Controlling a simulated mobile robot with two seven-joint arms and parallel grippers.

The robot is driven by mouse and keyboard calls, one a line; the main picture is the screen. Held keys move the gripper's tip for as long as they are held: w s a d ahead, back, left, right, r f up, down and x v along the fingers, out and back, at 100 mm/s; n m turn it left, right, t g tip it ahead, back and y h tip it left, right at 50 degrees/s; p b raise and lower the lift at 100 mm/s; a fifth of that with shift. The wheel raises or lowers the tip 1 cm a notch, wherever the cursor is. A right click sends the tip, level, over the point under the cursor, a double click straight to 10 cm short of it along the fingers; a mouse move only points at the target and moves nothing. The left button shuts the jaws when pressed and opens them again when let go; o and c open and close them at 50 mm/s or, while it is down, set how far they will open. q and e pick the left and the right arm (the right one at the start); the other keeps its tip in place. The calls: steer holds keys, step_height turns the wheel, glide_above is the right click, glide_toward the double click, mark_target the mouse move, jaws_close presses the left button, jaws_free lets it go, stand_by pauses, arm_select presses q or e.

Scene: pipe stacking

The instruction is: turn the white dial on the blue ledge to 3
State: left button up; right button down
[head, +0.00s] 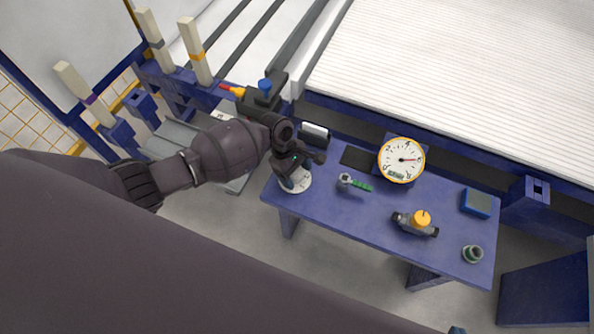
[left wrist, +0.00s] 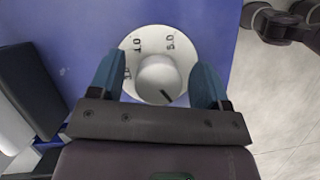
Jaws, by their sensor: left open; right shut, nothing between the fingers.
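The white dial (head: 297,182) sits at the left end of the blue ledge (head: 345,215). In the left wrist view the dial (left wrist: 160,62) shows a round knob on a marked white disc. The knob's dark line points to the lower right, away from the visible marks; the marks are hard to read. My left gripper (head: 291,171) is over the dial. In the left wrist view its open fingers (left wrist: 160,90) stand on either side of the knob, with gaps. Only a small tip of my right gripper (head: 457,330) shows at the bottom edge, shut and empty.
The ledge's front middle is clear.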

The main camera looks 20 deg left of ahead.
steer(key=shift+r, duration=0.1)
arm_select(q)
steer(key=c, duration=0.9)
arm_select(e)
steer(key=shift+s+f, duration=0.3)
steer(key=shift+s, duration=0.1)
arm_select(q)
steer(key=shift+m, duration=0.3)
arm_select(e)
steer(key=shift+r, duration=0.1)
